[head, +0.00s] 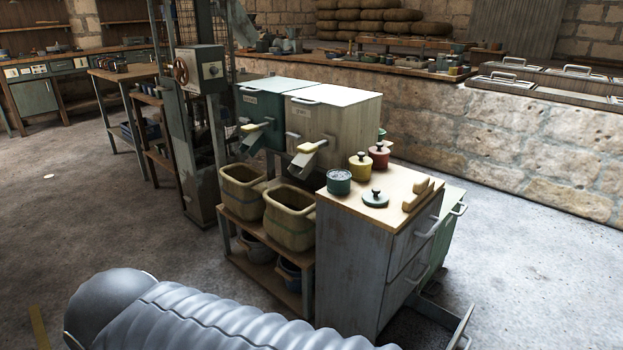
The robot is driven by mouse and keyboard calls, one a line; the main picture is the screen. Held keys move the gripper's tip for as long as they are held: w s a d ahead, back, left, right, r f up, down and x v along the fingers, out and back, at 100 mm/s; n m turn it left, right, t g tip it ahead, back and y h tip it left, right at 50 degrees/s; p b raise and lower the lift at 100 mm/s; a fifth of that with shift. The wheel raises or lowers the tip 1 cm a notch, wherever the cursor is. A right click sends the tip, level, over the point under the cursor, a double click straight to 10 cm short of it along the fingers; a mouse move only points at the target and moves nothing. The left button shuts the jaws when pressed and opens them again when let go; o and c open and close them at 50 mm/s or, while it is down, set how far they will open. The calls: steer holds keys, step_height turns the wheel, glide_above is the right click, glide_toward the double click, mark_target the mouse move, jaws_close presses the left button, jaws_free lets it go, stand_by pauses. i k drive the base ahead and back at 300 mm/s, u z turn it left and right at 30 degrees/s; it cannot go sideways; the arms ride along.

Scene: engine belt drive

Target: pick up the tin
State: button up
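Three small tins stand on the wooden top of a grey cabinet (353,258). A teal tin (339,183) is at the left, and its top shows no lid. A teal lid with a knob (375,198) lies on the wood to its right. A yellow tin (360,168) and a red tin (379,157) stand behind, both with knobbed lids on. Which one the task means cannot be told. My gripper is not in view; a grey ribbed part of my arm (215,322) crosses the bottom.
Pale wooden blocks (417,196) lie at the cabinet's right edge. A teal bin (262,107) and a white bin (335,123) with chutes stand behind, above two woven baskets (290,217). A low stone wall (530,140) runs behind. Open floor lies left and right.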

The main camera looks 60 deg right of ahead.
mark_target(339, 182)
steer(key=u, duration=0.05)
steer(key=i, duration=1.45)
steer(key=z, duration=3.1)
